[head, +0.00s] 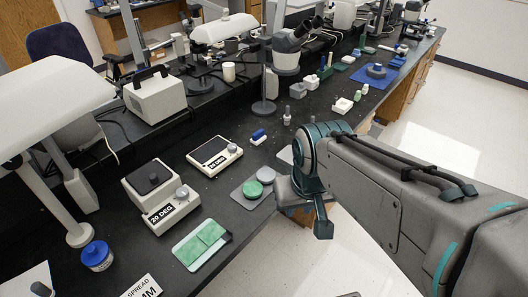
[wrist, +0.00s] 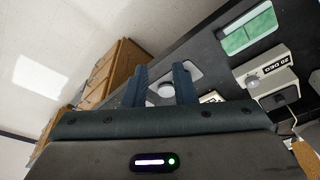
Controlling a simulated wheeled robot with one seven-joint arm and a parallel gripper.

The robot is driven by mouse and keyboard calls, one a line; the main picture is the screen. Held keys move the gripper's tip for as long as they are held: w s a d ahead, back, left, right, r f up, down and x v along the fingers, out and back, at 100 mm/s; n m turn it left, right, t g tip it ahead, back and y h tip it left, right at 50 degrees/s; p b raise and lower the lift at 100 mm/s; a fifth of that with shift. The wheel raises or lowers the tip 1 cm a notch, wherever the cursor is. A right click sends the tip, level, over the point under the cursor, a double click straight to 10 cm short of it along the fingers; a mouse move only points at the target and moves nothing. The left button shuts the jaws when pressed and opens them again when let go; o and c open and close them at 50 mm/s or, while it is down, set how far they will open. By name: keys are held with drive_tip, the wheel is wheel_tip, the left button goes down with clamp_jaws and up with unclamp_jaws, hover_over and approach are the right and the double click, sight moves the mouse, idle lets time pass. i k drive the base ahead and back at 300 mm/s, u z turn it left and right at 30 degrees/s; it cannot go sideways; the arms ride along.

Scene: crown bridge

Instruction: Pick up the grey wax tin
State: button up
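The grey wax tin (head: 266,174) is a round, flat-topped grey tin at the back right of a small grey tray (head: 240,199). A green round tin (head: 253,189) sits beside it on the same tray. In the wrist view a pale round thing that looks like the grey tin (wrist: 166,90) shows between the fingers of my gripper (wrist: 160,68). The fingers are apart and hold nothing. In the head view my wrist is just right of the tray, and the fingertips cannot be made out. The wrist view does not show the exact gap to the tin.
A black-topped scale (head: 215,155) and a box marked 20 DEG (head: 170,200) stand left of the tray. A green slab on a pale plate (head: 202,244) lies in front. A blue-lidded jar (head: 97,256) is further left. The bench's front edge runs close by the tray.

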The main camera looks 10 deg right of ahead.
sight(266, 176)
drive_tip(key=z, duration=1.5)
drive_tip(key=i, duration=1.7)
drive_tip(key=u, duration=3.9)
